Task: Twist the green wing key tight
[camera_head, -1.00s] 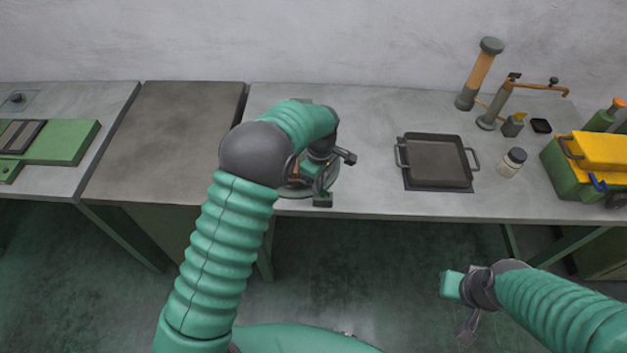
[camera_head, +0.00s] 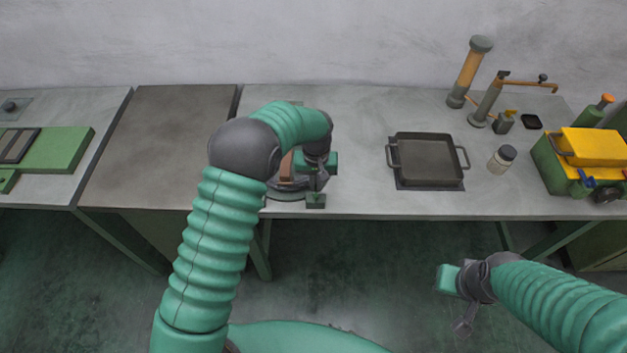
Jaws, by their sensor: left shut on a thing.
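My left gripper (camera_head: 317,181) is over a small round-based fixture (camera_head: 286,190) near the front edge of the middle bench. It is shut on a small part there, which looks to be the green wing key, but my wrist and fingers hide most of it. A small green block (camera_head: 316,201) shows just below the fingers at the front of the fixture; I cannot tell whether it belongs to the key. My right gripper (camera_head: 462,328) hangs over the floor in front of the bench, away from the fixture. Its opening is not clear.
A dark square pan (camera_head: 430,158) stands right of the fixture. A lidded jar (camera_head: 502,159), an orange-and-grey press-like tool (camera_head: 470,73) and a yellow-and-green toolbox (camera_head: 580,165) are farther right. The brown bench top (camera_head: 160,140) at left is clear.

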